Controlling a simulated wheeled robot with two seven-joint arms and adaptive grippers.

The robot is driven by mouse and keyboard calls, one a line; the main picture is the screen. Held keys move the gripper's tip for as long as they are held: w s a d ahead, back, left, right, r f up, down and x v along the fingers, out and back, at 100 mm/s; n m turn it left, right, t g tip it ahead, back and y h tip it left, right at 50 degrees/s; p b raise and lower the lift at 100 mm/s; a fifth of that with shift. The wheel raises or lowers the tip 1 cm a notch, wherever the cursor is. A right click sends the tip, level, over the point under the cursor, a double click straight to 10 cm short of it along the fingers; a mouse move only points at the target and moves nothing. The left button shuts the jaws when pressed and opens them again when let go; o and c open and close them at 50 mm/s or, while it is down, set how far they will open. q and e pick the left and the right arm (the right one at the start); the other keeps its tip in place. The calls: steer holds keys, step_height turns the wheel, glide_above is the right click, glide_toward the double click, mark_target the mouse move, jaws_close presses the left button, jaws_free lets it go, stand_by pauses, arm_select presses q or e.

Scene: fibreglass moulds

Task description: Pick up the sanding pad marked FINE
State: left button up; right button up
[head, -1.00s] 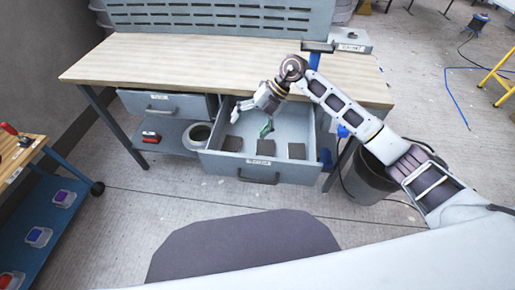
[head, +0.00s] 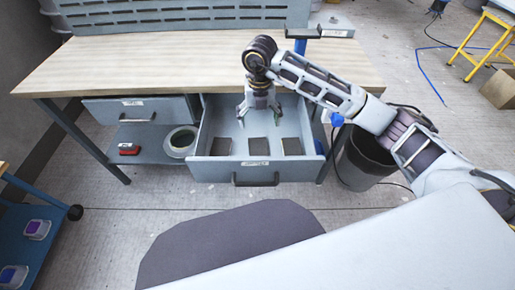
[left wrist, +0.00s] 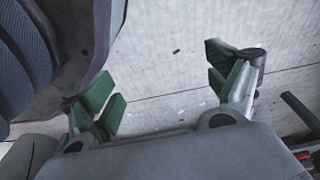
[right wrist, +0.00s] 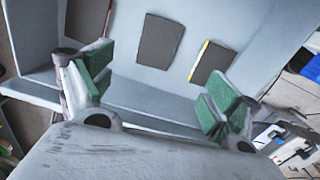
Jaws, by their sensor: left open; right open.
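Three dark, flat, square pads lie in a row in an open grey drawer (head: 208,176): a left one (head: 221,146), a middle one (head: 258,146) and a right one (head: 292,146). No word on them is readable, so I cannot tell which is marked FINE. In the right wrist view, one pad (right wrist: 212,62) has a yellow edge; another (right wrist: 160,41) lies beside it, and a third (right wrist: 87,18) is partly cut off. My right gripper (head: 258,114) is open and empty above the drawer, behind the middle pad. My left gripper (left wrist: 165,88) is open and empty over bare floor.
A wooden-topped workbench (head: 150,68) stands over the drawer. A second drawer (head: 140,110) is at its left, with a red item (head: 129,149) and a round container (head: 181,142) on the shelf below. A dark bin (head: 365,160) stands right of the bench.

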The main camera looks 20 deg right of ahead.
glide_above(258, 147)
steer(key=f, duration=0.7)
steer(key=shift+d+f+b, duration=0.2)
steer(key=shift+b, duration=0.2)
steer(key=shift+f, duration=0.6)
steer(key=shift+a+f, duration=0.1)
steer(key=shift+f, duration=0.5)
step_height(258, 147, down, 3)
steer(key=shift+a+r+b, duration=0.1)
steer(key=shift+b, duration=0.25)
steer(key=shift+f, duration=0.6)
arm_select(q)
steer(key=r, duration=0.1)
steer(key=w+d+r, duration=0.1)
steer(key=w+r, duration=0.1)
steer(key=r, duration=0.1)
steer(key=shift+d+r, duration=0.1)
steer(key=shift+d, duration=0.25)
steer(key=shift+s, duration=0.15)
arm_select(e)
steer(key=c, duration=0.9)
